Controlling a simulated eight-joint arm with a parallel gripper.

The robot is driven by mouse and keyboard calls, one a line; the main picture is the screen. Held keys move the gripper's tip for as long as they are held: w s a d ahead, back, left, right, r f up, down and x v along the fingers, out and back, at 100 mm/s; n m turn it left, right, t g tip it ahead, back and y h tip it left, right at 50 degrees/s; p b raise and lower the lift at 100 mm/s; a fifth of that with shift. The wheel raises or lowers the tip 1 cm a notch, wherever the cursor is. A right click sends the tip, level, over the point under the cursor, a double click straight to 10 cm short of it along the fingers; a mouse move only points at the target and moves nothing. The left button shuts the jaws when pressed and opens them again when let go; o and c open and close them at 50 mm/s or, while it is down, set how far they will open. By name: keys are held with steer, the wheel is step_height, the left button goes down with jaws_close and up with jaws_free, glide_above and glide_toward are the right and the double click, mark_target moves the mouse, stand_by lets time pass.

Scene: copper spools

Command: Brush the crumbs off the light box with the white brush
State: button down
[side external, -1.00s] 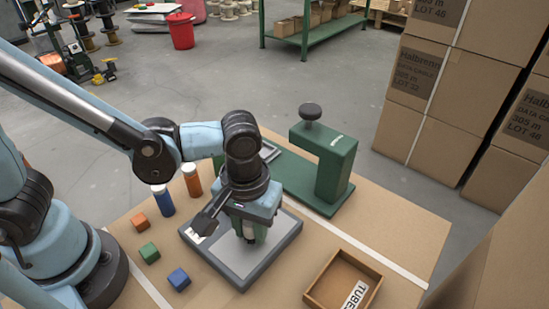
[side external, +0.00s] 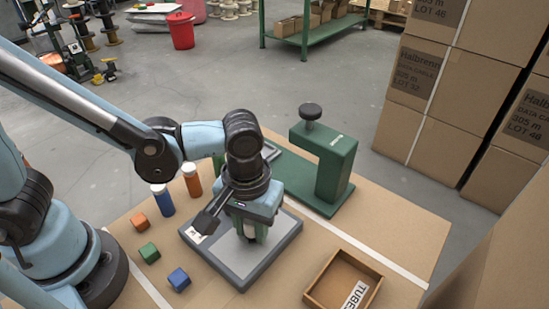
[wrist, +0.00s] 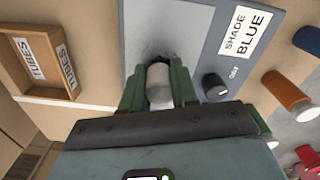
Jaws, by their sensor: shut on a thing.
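The light box (side external: 238,260) lies flat on the table, a pale panel in a grey frame. It also shows in the wrist view (wrist: 190,22), with a "SHADE BLUE" label and a dark knob. My gripper (side external: 250,235) is low over the middle of the panel. In the wrist view its green fingers (wrist: 160,78) are shut on the white brush (wrist: 159,88). The brush's dark bristle end is at the panel; whether it touches I cannot tell. Dark specks, perhaps crumbs, show around the bristles. My gripper hides part of the panel in the side view.
A wooden tray (side external: 318,290) labelled TUBES stands to the right. A green stand (side external: 333,170) with a black knob rises behind.

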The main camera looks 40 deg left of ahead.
steer(key=shift+s+f, duration=0.1)
steer(key=shift+s, duration=1.5)
step_height(320, 180, up, 9)
steer(key=shift+f, duration=0.15)
steer(key=shift+f, duration=0.1)
glide_above(241, 249)
steer(key=shift+a+f, duration=0.1)
steer(key=shift+f, duration=3)
steer(key=shift+f, duration=1.1)
steer(key=shift+w+r, duration=0.1)
steer(key=shift+w, duration=3.65)
